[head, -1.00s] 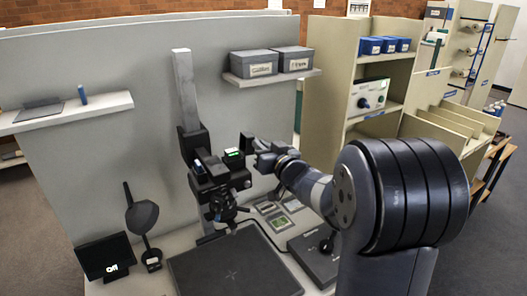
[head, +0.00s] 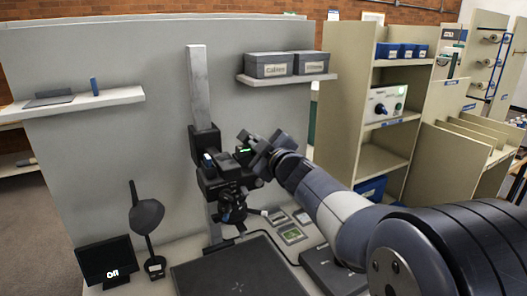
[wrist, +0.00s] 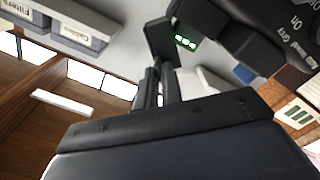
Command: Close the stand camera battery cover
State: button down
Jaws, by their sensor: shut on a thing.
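The stand camera (head: 222,180) is a black body on a grey upright column (head: 197,90), above a dark base board (head: 238,282). A small green light shows on its top right. In the wrist view, the camera body (wrist: 235,30) fills the top right, with green lights beside a dark, flat flap, the battery cover (wrist: 160,40). My gripper (head: 258,152) is at the camera's right side. In the wrist view, my gripper (wrist: 158,72) is shut on the cover, which stands out from the body. The head view does not show the cover clearly.
A small screen (head: 105,259) and a dark lamp-like stand (head: 147,217) are at left. Small cards (head: 291,234) and a dark box (head: 332,271) lie right of the base board. A wall shelf (head: 284,80) holds two grey boxes above my gripper.

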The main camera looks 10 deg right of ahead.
jog(key=shift+s+a+f+n+b, duration=0.15)
jog(key=shift+a+f+n+b, duration=0.35)
jog(key=shift+n+b, duration=0.85)
jog(key=shift+s+a+f+n+b, duration=0.15)
jog(key=shift+a+f+n+b, duration=0.4)
jog(key=shift+n+b, duration=0.8)
jog(key=shift+s+a+f+n+b, duration=0.15)
jog(key=shift+a+f+n+b, duration=0.55)
jog(key=shift+n, duration=1.1)
jog(key=shift+d+r, duration=0.2)
jog(key=shift+r, duration=0.05)
jog(key=c, duration=1.6)
grip_release()
jog(key=shift+o, duration=0.2)
jog(key=shift+s, duration=0.1)
jog(key=p+v, duration=0.1)
jog(key=v, duration=0.9)
jog(key=shift+s, duration=0.35)
jog(key=shift+w+d, duration=0.1)
